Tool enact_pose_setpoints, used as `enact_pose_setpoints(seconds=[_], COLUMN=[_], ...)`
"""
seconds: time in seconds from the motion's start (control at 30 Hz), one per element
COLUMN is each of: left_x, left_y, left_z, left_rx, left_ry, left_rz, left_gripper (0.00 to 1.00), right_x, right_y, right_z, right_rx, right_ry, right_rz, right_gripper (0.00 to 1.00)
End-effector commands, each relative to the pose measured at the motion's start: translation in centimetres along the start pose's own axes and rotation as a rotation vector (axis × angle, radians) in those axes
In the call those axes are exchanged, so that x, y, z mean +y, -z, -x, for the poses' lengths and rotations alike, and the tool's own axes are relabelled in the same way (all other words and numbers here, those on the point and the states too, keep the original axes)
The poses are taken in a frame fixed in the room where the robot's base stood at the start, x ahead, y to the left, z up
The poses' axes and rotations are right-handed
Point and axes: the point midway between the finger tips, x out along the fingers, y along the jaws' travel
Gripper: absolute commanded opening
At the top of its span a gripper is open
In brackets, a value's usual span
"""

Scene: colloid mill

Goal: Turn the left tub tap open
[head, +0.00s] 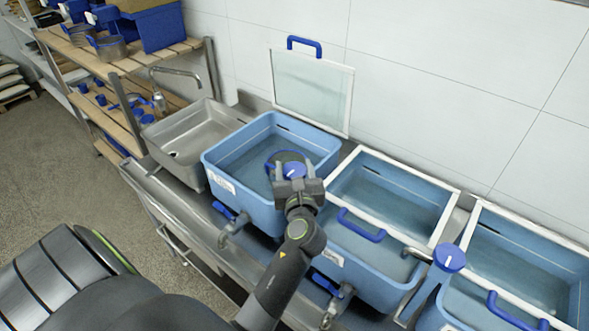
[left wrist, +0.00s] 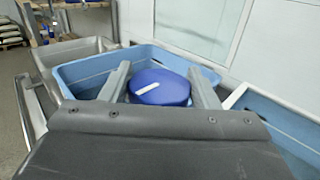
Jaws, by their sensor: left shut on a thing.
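The left tub (head: 212,170) is blue, uncovered and holds water. A round blue tap knob (head: 293,170) with a white mark shows at its right side, partly hidden by my left gripper (head: 297,184). In the left wrist view the knob (left wrist: 160,88) sits between the two fingers of my left gripper (left wrist: 160,85), which is shut on it. The white mark points toward the left there. The tap's body below the knob is hidden by my gripper and arm. My right gripper is not in view.
A glass lid (head: 312,88) leans on the wall behind the left tub. Two lidded blue tubs stand to the right, with a similar blue-knobbed tap (head: 450,257) between them. Blue-levered outlets (head: 224,211) stick out in front. A steel sink (head: 185,150) is at the left.

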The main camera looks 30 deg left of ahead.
Motion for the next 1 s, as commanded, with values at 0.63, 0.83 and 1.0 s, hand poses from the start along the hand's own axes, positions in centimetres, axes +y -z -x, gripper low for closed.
enact_pose_setpoints(seconds=[0.63, 0.83, 1.0], left_x=[-0.2, -0.2, -0.1], left_y=[0.1, 0.0, -0.1], left_z=[0.0, -0.1, -0.1], left_rx=[0.0, -0.002, -0.003], left_ry=[-0.39, -0.579, -0.735], left_rz=[0.0, -0.002, -0.002], left_gripper=[0.32, 0.32, 0.32], right_x=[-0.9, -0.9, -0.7], right_y=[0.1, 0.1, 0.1], right_z=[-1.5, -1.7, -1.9], right_rx=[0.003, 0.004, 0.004], right_ry=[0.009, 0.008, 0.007], right_rz=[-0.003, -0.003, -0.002], right_gripper=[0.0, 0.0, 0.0])
